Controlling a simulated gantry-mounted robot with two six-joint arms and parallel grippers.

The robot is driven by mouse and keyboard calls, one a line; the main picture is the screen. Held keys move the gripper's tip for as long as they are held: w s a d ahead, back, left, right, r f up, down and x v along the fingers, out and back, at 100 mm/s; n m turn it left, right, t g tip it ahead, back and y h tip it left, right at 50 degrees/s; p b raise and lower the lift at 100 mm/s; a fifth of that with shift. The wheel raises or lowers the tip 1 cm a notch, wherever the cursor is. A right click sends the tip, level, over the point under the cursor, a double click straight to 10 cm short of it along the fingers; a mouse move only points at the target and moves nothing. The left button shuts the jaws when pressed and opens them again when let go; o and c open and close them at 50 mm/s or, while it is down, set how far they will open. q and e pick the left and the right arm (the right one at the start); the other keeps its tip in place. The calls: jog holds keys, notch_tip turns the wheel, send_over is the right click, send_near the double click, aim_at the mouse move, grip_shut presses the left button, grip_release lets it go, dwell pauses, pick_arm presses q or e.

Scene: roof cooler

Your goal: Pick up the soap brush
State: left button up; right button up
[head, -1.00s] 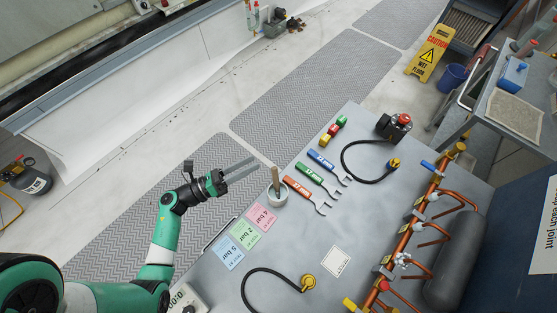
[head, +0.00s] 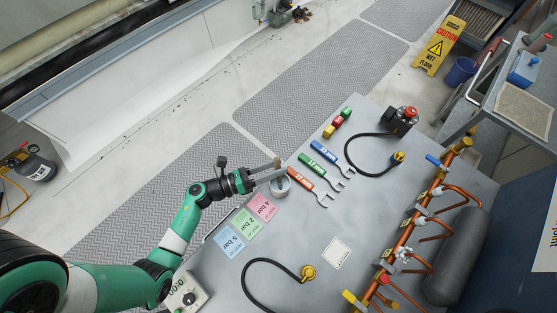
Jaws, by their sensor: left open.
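The soap brush (head: 277,162) stands in a small round grey pot (head: 280,191) near the left edge of the grey bench, with only the top of its wooden handle showing. Its bristles are hidden in the pot. My left gripper (head: 272,171) is open, its fingers reaching from the left to the handle, just above the pot's rim. I cannot tell whether the fingers touch the handle. My right gripper is not in view.
Orange, green and blue wrenches (head: 312,185) lie just right of the pot. Coloured pressure cards (head: 246,223) lie in front. Copper pipes (head: 412,225) with valves run along the bench's right side. A black hose (head: 245,281) with a yellow end lies near the front.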

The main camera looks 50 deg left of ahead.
pick_arm(q)
jog(key=x, duration=0.4)
grip_shut()
